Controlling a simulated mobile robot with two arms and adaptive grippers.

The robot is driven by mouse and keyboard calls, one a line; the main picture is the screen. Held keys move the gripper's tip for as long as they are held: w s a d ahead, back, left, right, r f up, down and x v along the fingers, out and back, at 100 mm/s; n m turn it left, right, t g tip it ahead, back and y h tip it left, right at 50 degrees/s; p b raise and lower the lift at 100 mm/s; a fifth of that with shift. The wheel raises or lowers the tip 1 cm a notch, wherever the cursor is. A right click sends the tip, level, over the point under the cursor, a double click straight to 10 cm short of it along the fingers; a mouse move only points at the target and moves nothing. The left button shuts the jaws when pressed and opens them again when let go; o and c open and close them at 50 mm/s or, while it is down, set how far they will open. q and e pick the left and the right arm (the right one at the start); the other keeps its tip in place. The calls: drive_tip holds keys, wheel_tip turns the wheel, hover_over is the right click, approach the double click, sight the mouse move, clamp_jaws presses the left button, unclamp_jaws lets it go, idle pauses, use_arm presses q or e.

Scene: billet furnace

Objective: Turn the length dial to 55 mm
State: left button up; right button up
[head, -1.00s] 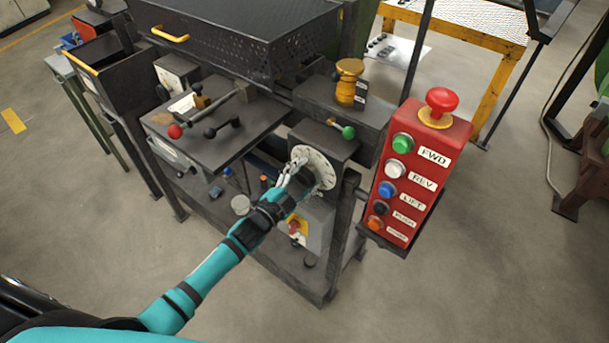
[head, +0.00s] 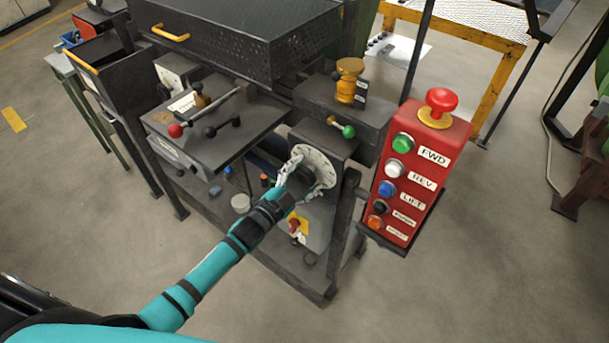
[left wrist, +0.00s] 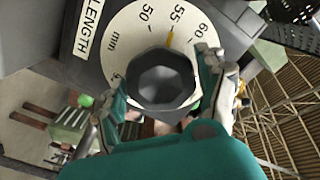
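The length dial (left wrist: 128,30) has a white face marked "LENGTH", "mm", 50, 55 and 60 in the left wrist view. Its dark faceted knob (left wrist: 162,80) sits in the middle, and a yellow pointer (left wrist: 170,39) points at or very near 55. In the head view the dial face (head: 318,160) is on the front of the dark machine. My left gripper (head: 305,172) is at the dial with its fingers spread. In the left wrist view the fingers (left wrist: 160,82) stand on either side of the knob, close to it; contact is unclear. My right gripper is out of view.
A red button box (head: 416,165) with a red mushroom button (head: 441,99) stands right of the dial. A green-knobbed lever (head: 347,131) is just above the dial. A grey box with a red switch (head: 296,226) is below. Open floor lies in front and right.

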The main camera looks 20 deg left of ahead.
use_arm(q)
drive_tip(key=shift+o, duration=0.8)
drive_tip(key=v, duration=1.2)
drive_tip(key=shift+r, duration=0.1)
